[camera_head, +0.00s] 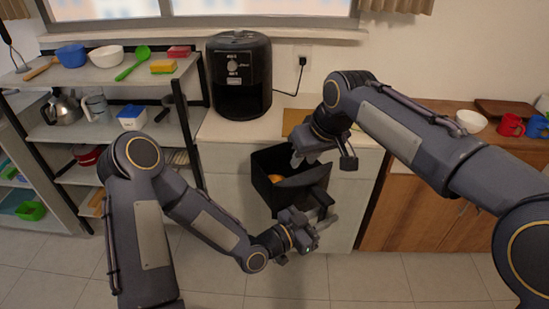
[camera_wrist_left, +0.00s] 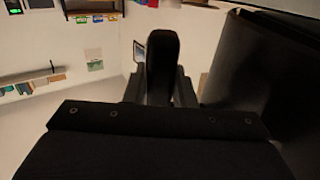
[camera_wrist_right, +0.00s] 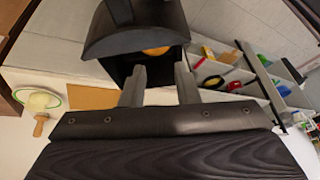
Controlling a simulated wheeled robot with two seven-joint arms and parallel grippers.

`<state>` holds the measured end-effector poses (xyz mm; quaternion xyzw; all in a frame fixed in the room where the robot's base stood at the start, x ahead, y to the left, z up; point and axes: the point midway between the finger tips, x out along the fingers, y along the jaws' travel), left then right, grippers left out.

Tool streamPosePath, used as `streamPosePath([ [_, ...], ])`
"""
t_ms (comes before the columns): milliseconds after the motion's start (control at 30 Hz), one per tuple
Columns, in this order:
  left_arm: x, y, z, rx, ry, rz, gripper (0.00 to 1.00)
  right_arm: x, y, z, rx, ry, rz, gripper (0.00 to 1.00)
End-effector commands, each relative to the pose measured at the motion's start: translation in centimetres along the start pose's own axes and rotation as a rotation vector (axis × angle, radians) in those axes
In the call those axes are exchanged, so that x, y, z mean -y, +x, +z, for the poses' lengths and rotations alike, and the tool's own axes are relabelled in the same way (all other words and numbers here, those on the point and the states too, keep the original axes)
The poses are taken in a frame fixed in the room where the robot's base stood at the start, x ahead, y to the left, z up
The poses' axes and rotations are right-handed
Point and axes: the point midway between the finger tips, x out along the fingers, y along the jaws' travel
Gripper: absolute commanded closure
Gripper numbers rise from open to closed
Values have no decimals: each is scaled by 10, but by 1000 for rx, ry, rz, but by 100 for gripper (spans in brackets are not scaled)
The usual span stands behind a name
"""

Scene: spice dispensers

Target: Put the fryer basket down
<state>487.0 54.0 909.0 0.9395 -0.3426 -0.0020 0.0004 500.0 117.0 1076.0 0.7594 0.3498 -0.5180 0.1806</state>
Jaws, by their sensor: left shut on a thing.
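The black fryer basket (camera_head: 264,192) is in front of the white counter and looks tilted, with something orange (camera_head: 275,178) inside. My left gripper (camera_head: 308,232) is shut on its handle, which fills the space between the fingers in the left wrist view (camera_wrist_left: 160,62). My right gripper (camera_head: 322,160) is above the basket's right part, its fingers apart. In the right wrist view the basket (camera_wrist_right: 130,42) is just beyond the open fingertips, with nothing clearly between them; whether they touch it I cannot tell. The black air fryer (camera_head: 240,75) stands on the counter with its front cavity empty.
The white counter (camera_head: 222,130) has bare room before the fryer, and a tan board (camera_head: 292,119) lies to the right. A shelf rack (camera_head: 130,75) with kitchenware is at left. A wooden cabinet (camera_head: 410,215) with a bowl (camera_head: 470,121) and red mug (camera_head: 511,125) is at right.

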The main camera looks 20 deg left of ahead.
Motion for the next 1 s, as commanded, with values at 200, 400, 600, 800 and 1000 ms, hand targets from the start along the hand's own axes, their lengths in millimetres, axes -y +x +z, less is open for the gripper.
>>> streamPosePath([
  [200, 0, 0, -2, -4, 5, 1, 100, 42, 39, -30, 23, -92, 1, 72],
  [400, 0, 0, -2, -4, 5, 1, 100, 50, 55, -34, 29, -108, 1, 72],
  [600, 0, 0, -2, -4, 5, 1, 100, 50, 89, -32, 31, -107, 1, 72],
  [800, 0, 0, -2, -4, 5, 1, 100, 49, 127, -31, 30, -105, 1, 72],
  [1000, 0, 0, -2, -4, 5, 1, 100, 49, 154, -31, 28, -105, 1, 72],
])
